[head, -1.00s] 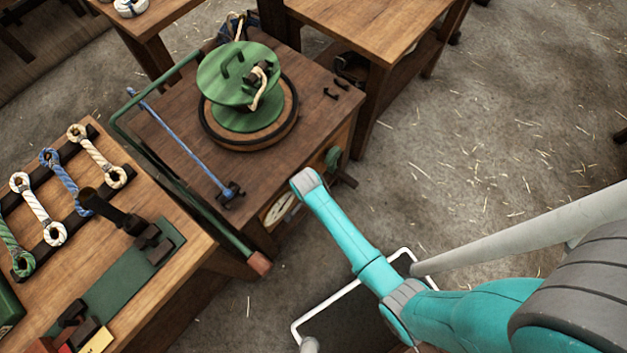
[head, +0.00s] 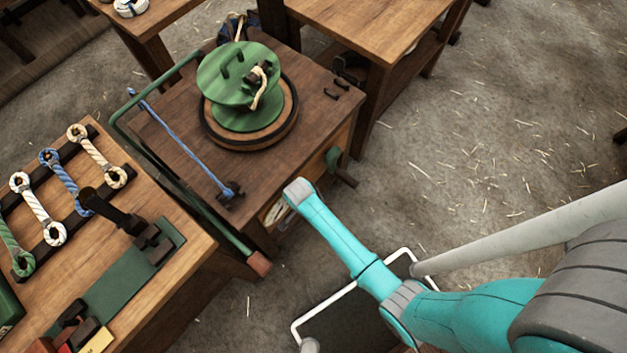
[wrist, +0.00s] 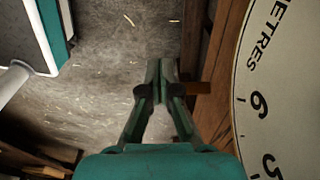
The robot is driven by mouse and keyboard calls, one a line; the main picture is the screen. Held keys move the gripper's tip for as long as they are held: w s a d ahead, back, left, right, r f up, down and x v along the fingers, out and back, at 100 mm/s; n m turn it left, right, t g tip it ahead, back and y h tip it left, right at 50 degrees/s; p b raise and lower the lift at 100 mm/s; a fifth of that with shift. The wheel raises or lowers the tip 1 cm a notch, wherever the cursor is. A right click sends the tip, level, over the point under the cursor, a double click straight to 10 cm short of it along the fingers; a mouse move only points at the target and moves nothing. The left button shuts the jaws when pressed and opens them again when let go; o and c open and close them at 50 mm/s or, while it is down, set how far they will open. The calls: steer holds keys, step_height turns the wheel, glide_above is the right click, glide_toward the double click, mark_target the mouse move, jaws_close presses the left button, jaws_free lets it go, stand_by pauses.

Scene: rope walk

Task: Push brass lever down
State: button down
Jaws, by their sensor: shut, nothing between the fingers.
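A short orange-brown bar (wrist: 197,88) sticks out from the wooden cabinet side just right of my fingertips in the wrist view. It looks like the brass lever, but its dark colour leaves this unsure. My gripper (wrist: 160,88) is shut and empty beside the bar; I cannot tell whether they touch. A white dial (wrist: 285,90) marked METRES fills the right of the wrist view, and part of it shows in the head view (head: 276,211).
The wooden cabinet (head: 165,160) carries a green turntable (head: 238,78) and a blue rope (head: 180,145). A green wheel with a dark handle (head: 345,179) juts from its side. A bench with several rope samples (head: 60,185) stands left. Straw-strewn floor lies open at right.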

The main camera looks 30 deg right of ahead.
steer(key=shift+r, duration=0.15)
step_height(320, 180, up, 12)
steer(key=a, duration=0.1)
steer(key=shift+s, duration=0.2)
stand_by(0.4)
steer(key=shift+a+f, duration=0.1)
steer(key=shift+f, duration=0.1)
steer(key=s+d+r+n+t+y, duration=0.15)
steer(key=s+n+t, duration=0.5)
steer(key=s, duration=0.75)
steer(key=s+d+r+n+t, duration=0.1)
steer(key=s+r+n+t, duration=0.3)
steer(key=r, duration=0.9)
steer(key=s+d+r+n+t, duration=0.1)
steer(key=s+r+n+t, duration=0.3)
steer(key=s+r, duration=0.4)
step_height(320, 180, up, 6)
steer(key=shift+s+r, duration=0.1)
steer(key=shift+s, duration=0.1)
